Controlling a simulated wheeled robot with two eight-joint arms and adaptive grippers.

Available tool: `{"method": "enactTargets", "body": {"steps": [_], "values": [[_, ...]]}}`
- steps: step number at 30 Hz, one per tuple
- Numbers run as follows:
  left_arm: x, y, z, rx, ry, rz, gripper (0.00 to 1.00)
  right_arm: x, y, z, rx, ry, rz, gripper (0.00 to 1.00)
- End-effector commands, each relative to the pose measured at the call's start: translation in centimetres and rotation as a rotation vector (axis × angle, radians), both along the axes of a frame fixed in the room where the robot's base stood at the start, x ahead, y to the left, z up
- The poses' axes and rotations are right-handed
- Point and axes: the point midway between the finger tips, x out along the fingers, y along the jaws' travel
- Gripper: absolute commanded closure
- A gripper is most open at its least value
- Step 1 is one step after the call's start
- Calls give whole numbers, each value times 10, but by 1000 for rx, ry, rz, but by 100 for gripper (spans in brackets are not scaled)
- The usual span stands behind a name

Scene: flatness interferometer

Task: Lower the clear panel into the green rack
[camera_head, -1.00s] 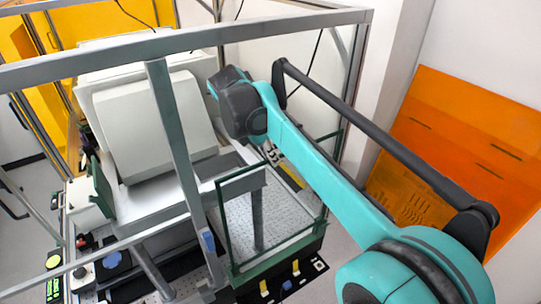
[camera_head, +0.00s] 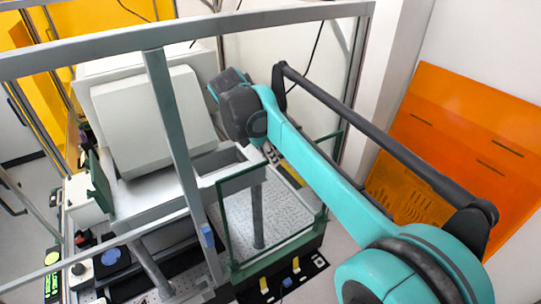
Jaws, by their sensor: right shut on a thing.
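The clear panel (camera_head: 290,217) stands upright with dark green edges. Its left edge and part of its top edge show, and its lower edge is at the green rack (camera_head: 283,256). Whether it sits down in the rack's slot I cannot tell. My right arm comes in from the right and crosses in front of the panel's upper middle. My right gripper (camera_head: 269,155) is mostly hidden behind that arm near the panel's top edge, and is shut on the panel. My left gripper is not in view.
A grey metal frame (camera_head: 170,120) crosses in front of a white instrument box (camera_head: 150,120). Yellow clips (camera_head: 264,285) lie on a black strip below the rack. A blue knob (camera_head: 115,257) is at lower left. A large orange sheet (camera_head: 465,150) leans at the right wall.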

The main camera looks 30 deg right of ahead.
Motion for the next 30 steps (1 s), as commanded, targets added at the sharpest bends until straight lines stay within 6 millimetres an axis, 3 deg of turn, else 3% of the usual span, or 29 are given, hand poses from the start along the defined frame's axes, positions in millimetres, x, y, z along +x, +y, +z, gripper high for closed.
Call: {"method": "enactTargets", "body": {"steps": [30], "values": [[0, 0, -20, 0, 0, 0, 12, 1, -1, -30, -2, 0, 0, 100]]}}
